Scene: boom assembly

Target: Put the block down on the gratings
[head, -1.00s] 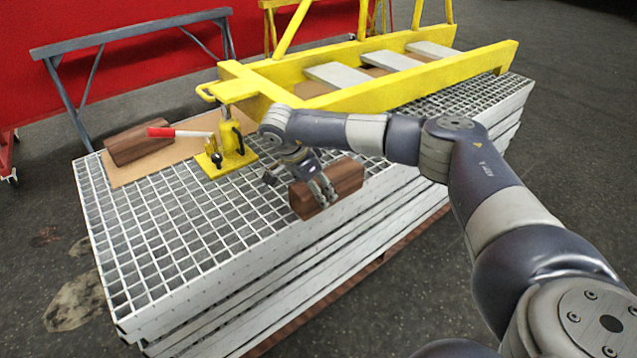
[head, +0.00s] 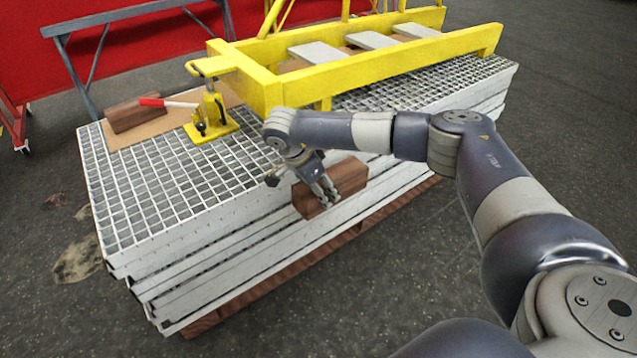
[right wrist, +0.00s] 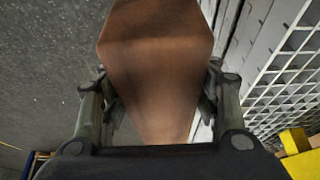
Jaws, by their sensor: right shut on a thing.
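The dark brown wooden block (head: 345,177) is held in my right gripper (head: 325,190), whose fingers are shut on it. In the head view the block appears at the front long edge of the stacked gratings (head: 165,203), overlapping their side. In the right wrist view the block (right wrist: 155,65) fills the space between the two fingers (right wrist: 158,105), with floor to its left and grating bars (right wrist: 290,75) to its right. The gap between block and gratings cannot be judged. My left gripper is out of view.
A yellow boom frame (head: 375,68) lies across the back of the gratings. A yellow jack (head: 211,115) with a red-tipped handle and another wooden block (head: 135,113) stand at the left on a brown board (head: 180,122). The front left grating surface is clear.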

